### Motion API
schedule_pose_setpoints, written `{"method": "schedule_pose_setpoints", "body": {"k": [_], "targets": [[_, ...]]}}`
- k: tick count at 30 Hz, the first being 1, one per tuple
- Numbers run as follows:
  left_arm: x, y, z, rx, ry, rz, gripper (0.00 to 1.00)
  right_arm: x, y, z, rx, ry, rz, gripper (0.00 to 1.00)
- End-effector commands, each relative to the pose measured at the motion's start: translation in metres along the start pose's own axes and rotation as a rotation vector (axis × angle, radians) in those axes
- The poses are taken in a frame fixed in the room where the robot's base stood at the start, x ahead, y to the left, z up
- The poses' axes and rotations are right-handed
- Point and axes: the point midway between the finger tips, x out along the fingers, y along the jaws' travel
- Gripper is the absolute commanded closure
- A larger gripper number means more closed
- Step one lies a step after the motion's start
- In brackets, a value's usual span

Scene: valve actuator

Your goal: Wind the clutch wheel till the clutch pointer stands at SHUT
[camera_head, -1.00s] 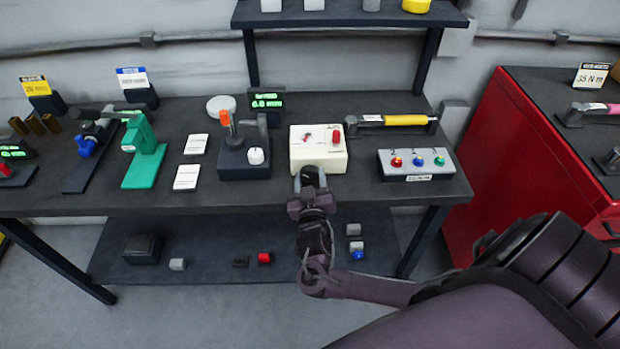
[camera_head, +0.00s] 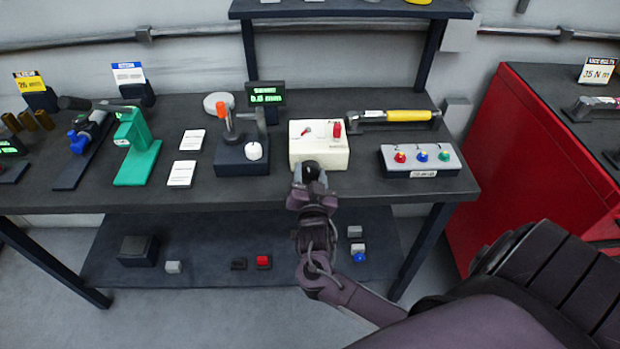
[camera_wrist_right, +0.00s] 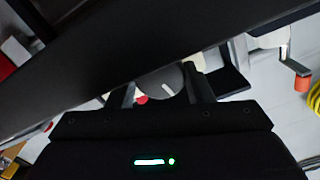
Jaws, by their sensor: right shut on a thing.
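The valve actuator is a cream box (camera_head: 330,157) near the front edge of the bench. Its top has a small red pointer (camera_head: 307,131) and a red upright knob (camera_head: 337,129); the lettering is too small to read. My right gripper (camera_head: 311,171) is at the box's front left, shut on a dark round part, which I take for the clutch wheel. In the right wrist view a grey disc with a white line (camera_wrist_right: 162,83) sits between the two fingers (camera_wrist_right: 165,92). The fingers partly hide the wheel. My left gripper is out of view.
Left of the actuator stands a dark block with an orange-tipped lever and white knob (camera_head: 243,162). Right is a grey box with coloured knobs (camera_head: 420,161). A yellow-handled tool (camera_head: 405,116) lies behind. A red cabinet (camera_head: 520,160) stands right, a lower shelf (camera_head: 200,250) below.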

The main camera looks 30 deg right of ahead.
Motion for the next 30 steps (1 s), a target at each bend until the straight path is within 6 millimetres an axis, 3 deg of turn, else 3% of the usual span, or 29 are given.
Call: {"method": "schedule_pose_setpoints", "body": {"k": [12,27,28,30], "targets": [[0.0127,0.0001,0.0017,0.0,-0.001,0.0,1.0,0.0001,0.0004,-0.0002,0.175,0.002,0.001,0.76],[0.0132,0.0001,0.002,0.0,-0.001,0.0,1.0,0.0004,0.0002,-0.0013,0.192,0.002,0.001,0.76],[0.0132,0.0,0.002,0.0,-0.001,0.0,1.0,0.0004,0.0002,-0.0013,0.192,0.002,0.001,0.52],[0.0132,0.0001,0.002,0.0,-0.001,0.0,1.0,0.0004,0.0001,-0.0012,0.192,0.002,0.001,0.43]]}}
